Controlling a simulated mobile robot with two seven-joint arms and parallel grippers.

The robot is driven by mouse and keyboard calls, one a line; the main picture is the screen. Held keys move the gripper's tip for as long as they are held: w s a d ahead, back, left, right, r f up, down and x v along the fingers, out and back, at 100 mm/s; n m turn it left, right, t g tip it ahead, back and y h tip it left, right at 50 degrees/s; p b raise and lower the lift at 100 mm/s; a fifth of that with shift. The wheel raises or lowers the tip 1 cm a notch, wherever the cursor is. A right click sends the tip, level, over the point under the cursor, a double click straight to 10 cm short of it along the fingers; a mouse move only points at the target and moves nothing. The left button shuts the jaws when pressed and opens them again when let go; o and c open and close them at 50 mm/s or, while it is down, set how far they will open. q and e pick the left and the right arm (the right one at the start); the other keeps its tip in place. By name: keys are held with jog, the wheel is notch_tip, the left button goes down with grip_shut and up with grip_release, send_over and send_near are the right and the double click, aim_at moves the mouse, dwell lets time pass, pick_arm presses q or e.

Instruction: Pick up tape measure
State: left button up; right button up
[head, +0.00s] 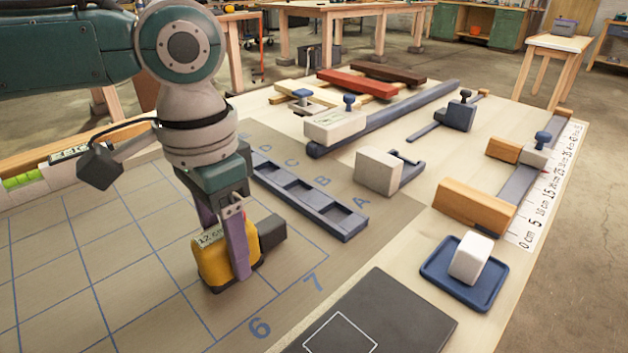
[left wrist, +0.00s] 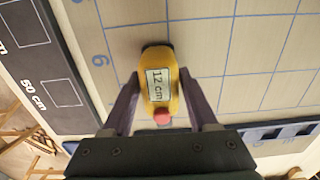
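The yellow tape measure (head: 213,266) with a white "12 cm" label stands on the gridded mat (head: 130,265), near the number 6. A dark block-like part sticks out beside it on the right. My left gripper (head: 238,272) points down over it, with one purple finger across its near side. In the left wrist view, the tape measure (left wrist: 158,85) with a red button lies between the two fingertips, which appear to touch its sides. I cannot tell whether it is lifted off the mat. My right gripper is not in view.
A blue slotted tray (head: 310,198) lies close to the right of the gripper. A dark board (head: 395,320), a blue tray (head: 435,270) with a white block, wooden blocks and clamps stand further right. The mat left of the tape measure is clear.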

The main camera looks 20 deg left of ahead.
pick_arm(q)
grip_shut()
jog(key=shift+r, duration=0.15)
dwell(0.5)
